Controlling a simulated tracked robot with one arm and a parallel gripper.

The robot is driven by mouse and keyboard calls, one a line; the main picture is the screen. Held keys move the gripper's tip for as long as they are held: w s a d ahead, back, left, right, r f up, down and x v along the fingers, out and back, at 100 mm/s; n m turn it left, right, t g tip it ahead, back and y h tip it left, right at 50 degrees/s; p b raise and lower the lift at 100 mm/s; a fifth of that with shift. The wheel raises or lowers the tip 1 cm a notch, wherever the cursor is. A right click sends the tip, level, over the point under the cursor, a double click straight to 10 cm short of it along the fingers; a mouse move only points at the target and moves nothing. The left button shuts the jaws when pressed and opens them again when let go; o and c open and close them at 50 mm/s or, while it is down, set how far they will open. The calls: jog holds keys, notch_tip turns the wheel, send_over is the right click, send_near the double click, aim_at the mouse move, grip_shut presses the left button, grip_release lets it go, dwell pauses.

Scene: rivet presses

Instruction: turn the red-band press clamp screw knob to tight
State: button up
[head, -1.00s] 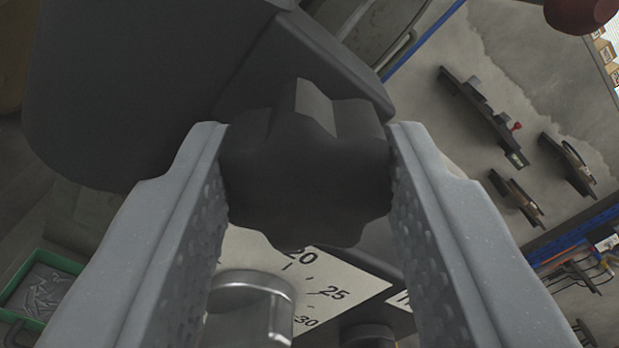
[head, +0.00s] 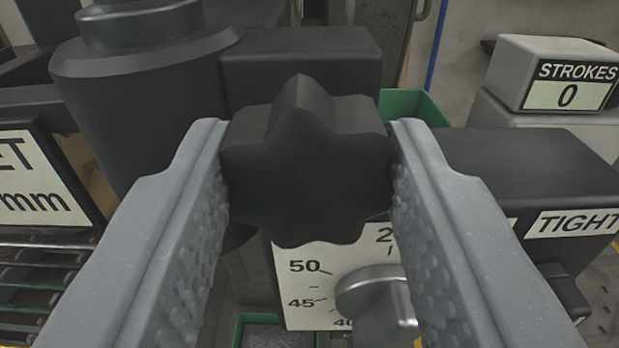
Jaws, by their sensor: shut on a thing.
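The clamp screw knob (head: 305,165) is a black star-shaped knob in the middle of the head view. My gripper (head: 308,165) is shut on it, with one grey ridged finger on its left side and one on its right. The knob sits in front of a dark press body (head: 300,65). A label reading TIGHT (head: 578,221) is on a dark block (head: 530,170) at the right. The knob's shaft is hidden behind it. No red band shows, so I cannot tell the press's band colour.
Below the knob is a white dial plate (head: 300,300) with numbers and a round metal part (head: 372,297). A counter box reading STROKES 0 (head: 555,80) stands at the upper right. A millimetre label (head: 40,185) and a slatted rack (head: 40,280) are at the left. A green bin (head: 415,103) is behind.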

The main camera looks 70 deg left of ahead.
jog(key=m+p, duration=0.2)
jog(key=p, duration=0.1)
jog(key=shift+r+m+p, duration=0.2)
jog(key=shift+m+p, duration=0.2)
jog(key=m+p, duration=0.3)
jog(key=p, duration=0.1)
jog(key=shift+f+m, duration=0.15)
jog(key=shift+m, duration=0.15)
jog(key=m+p, duration=0.3)
jog(key=m, duration=0.1)
jog(key=shift+w+d+f+m+p, duration=0.1)
jog(key=shift+m+p, duration=0.2)
jog(key=shift+p, duration=0.1)
jog(key=m+p, duration=0.1)
jog(key=m, duration=0.1)
jog(key=shift+m+p, duration=0.3)
jog(key=m+p, duration=0.1)
jog(key=m, duration=0.2)
jog(key=shift+f+m, duration=0.15)
jog(key=shift+m, duration=0.15)
jog(key=m+p, duration=0.1)
jog(key=m, duration=0.2)
jog(key=shift+m, duration=0.3)
jog(key=m, duration=0.2)
jog(key=m+p, duration=0.1)
jog(key=m, duration=0.2)
jog(key=shift+f+m, duration=0.3)
jog(key=shift+m, duration=0.1)
